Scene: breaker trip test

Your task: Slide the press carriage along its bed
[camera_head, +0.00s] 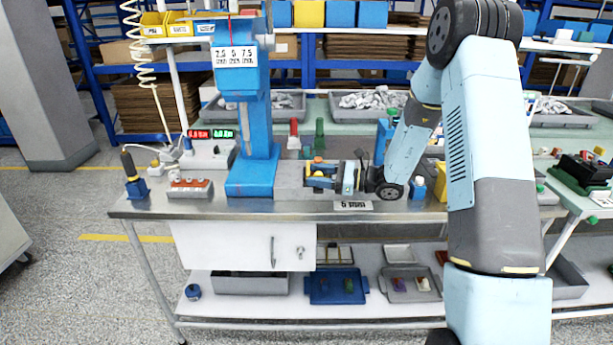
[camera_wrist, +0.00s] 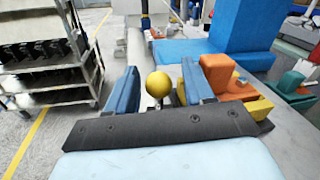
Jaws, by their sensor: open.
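A blue press column (camera_head: 255,115) stands on the workbench and shows blurred in the wrist view (camera_wrist: 242,28). A small orange and yellow assembly (camera_head: 319,172), which may be the press carriage, lies right of the column's base. In the wrist view its orange block (camera_wrist: 217,76) is just right of my right finger. A yellow ball knob (camera_wrist: 158,84) stands between my two blue fingers, with gaps on both sides. My gripper (camera_wrist: 160,72) is open around the knob and holds nothing. In the head view my gripper (camera_head: 338,178) is low at the bench, partly hiding the assembly.
A grey box with red buttons (camera_head: 190,188) and a display unit (camera_head: 210,145) stand left of the column. A "5" label plate (camera_head: 353,205) lies at the bench's front edge. Grey bins (camera_head: 370,104) stand behind. A wheeled rack (camera_wrist: 45,60) shows at the left of the wrist view.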

